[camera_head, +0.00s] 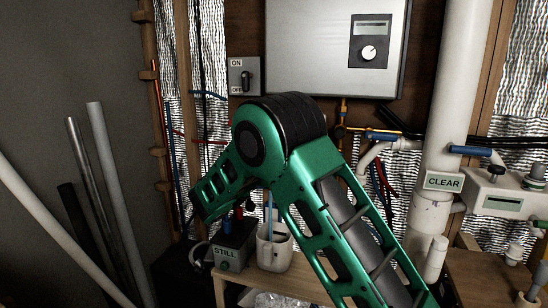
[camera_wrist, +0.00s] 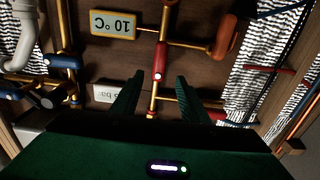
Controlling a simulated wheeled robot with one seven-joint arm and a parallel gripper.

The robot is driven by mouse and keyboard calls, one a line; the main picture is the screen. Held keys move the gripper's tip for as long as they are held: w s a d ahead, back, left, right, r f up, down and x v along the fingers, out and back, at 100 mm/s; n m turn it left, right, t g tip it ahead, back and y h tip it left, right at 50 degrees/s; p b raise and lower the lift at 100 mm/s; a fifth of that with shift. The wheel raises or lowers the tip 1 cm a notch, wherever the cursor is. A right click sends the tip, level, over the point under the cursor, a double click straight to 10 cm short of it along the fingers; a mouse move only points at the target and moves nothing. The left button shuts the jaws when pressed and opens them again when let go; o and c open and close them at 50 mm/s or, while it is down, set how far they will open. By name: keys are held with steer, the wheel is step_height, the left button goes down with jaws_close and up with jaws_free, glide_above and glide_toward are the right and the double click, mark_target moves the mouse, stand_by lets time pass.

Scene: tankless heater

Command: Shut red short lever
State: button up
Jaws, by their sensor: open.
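In the wrist view, which shows the scene upside down, a short red lever-like part (camera_wrist: 160,62) lies along a vertical brass pipe, with a bright spot near its lower end. My gripper (camera_wrist: 157,80) is open and empty. Its two dark green fingers stand left and right of the line of this red part, and contact is not visible. Another red piece (camera_wrist: 216,114) shows right of the right finger, partly hidden. I cannot tell for certain which red part is the short lever. In the head view my green arm hides the gripper and most of this pipework.
A "10 °C" display (camera_wrist: 114,23), an orange-brown handle (camera_wrist: 225,36) and a blue handle (camera_wrist: 62,61) surround the pipe. In the head view, the heater (camera_head: 310,60) hangs above, the white "CLEAR" pipe (camera_head: 450,100) stands right, and a "STILL" box (camera_head: 234,244) sits lower left.

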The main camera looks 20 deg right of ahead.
steer(key=x, duration=1)
steer(key=shift+w+d, duration=0.2)
steer(key=shift+w, duration=0.05)
jaws_close()
